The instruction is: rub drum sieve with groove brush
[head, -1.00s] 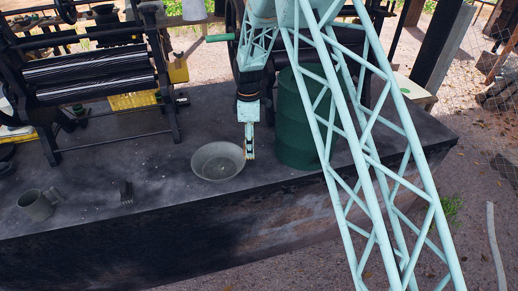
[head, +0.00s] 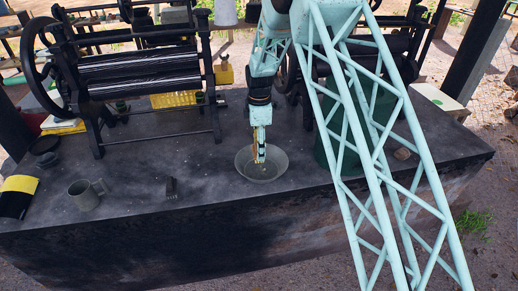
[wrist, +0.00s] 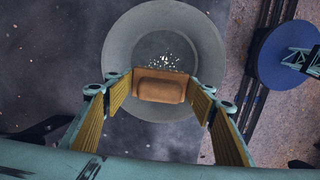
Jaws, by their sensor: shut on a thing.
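The drum sieve (head: 248,175) is a round, shallow grey pan with a wide rim, lying on the dark bench. In the wrist view its rim (wrist: 122,38) surrounds a darker centre with small pale specks. My gripper (head: 260,158) points down over the sieve. Its yellow-padded fingers (wrist: 161,95) are shut on an orange-brown block (wrist: 161,86), which looks like the back of the groove brush. The block covers the near part of the sieve's centre. Its underside is hidden, so I cannot tell whether it touches the sieve.
A green drum (head: 326,150) stands close right of the sieve, partly behind my arm. A black roller machine (head: 140,75) stands behind. The front edge is near.

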